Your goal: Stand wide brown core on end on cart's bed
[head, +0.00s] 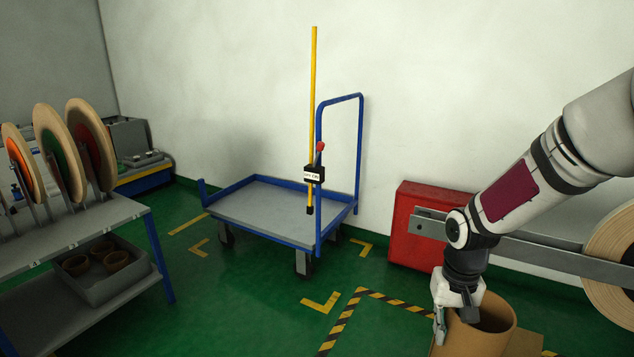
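The wide brown core (478,345) is a large hollow tube at the bottom right, with its open end facing up. Its lower part is cut off by the picture's edge. My gripper (442,322) is at the core's left rim, pointing down. One finger shows outside the wall; the other is hidden, so I cannot tell whether it grips the wall. The cart (253,213) stands by the wall at centre, with a grey bed, blue rim and blue push handle. Its bed is bare apart from a yellow pole at its front right.
The yellow pole (313,100) rises at the cart's front right corner with a black box and red knob. A red cabinet (412,222) stands right of the cart. A shelf (75,235) at left holds reels and a bin of small cores. Green floor lies between.

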